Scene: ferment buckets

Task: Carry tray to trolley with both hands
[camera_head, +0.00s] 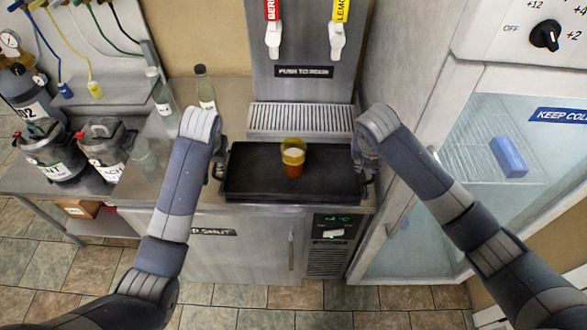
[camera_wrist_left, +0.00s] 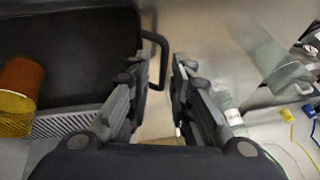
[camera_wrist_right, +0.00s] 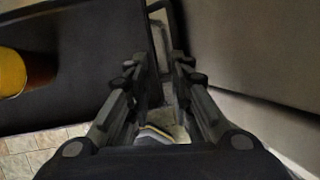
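The black tray (camera_head: 250,187) lies on the steel counter in front of the drink dispenser. My left gripper (camera_head: 219,168) is at the tray's left end. In the left wrist view its fingers (camera_wrist_left: 160,75) are apart, with the tray's left handle (camera_wrist_left: 163,48) at the gap. My right gripper (camera_head: 366,168) is at the right end. In the right wrist view its fingers (camera_wrist_right: 162,75) are apart, with the right handle (camera_wrist_right: 166,35) at the gap. I see no trolley.
The dispenser's drip grate (camera_head: 300,120) is right behind the tray. Bottles (camera_head: 205,92) stand on the counter to the left, and lidded buckets (camera_head: 103,150) on a lower bench. A glass-door fridge (camera_head: 450,190) closes off the right. Tiled floor (camera_head: 300,300) is free in front.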

